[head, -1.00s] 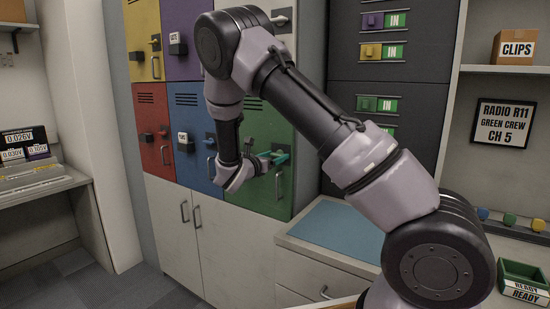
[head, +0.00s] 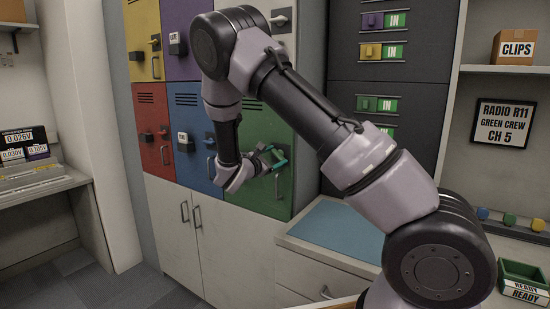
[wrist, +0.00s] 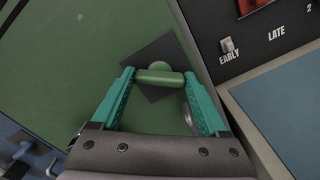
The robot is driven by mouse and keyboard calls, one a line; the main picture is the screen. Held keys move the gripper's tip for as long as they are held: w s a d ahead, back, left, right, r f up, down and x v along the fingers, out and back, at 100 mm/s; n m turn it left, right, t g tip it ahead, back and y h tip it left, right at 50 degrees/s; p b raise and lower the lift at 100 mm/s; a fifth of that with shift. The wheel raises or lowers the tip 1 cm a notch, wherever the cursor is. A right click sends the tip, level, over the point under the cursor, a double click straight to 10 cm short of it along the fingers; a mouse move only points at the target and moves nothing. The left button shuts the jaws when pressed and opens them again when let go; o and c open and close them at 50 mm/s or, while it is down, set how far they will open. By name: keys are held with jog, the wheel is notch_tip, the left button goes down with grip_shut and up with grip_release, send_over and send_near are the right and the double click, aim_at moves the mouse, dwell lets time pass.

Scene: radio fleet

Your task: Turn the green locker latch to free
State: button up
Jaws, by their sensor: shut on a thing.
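The green locker (head: 257,198) is in the lower row of the locker block, at its right end. In the wrist view its green door (wrist: 70,60) fills the left and middle. The green latch (wrist: 159,77) is a short bar on a round hub, in front of a dark square plate (wrist: 136,58) that looks tilted in this view. My gripper (wrist: 159,76) has its teal fingers at the two ends of the bar, shut on it. In the head view my gripper (head: 275,158) is at the locker door, and the latch is mostly hidden behind it.
A metal pull handle (head: 279,186) is on the green door below my gripper; it partly shows behind a finger in the wrist view. A counter with a blue mat (head: 338,224) stands close to the right. Blue, red, yellow and purple lockers adjoin on the left.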

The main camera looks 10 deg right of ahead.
jog(key=m, duration=0.5)
jog(key=shift+m, duration=0.3)
jog(key=m, duration=0.4)
jog(key=shift+f+m, duration=0.1)
jog(key=shift+m, duration=0.6)
jog(key=o, duration=1.2)
jog(key=shift+o, duration=0.2)
jog(key=v, duration=1.1)
jog(key=shift+d, duration=0.1)
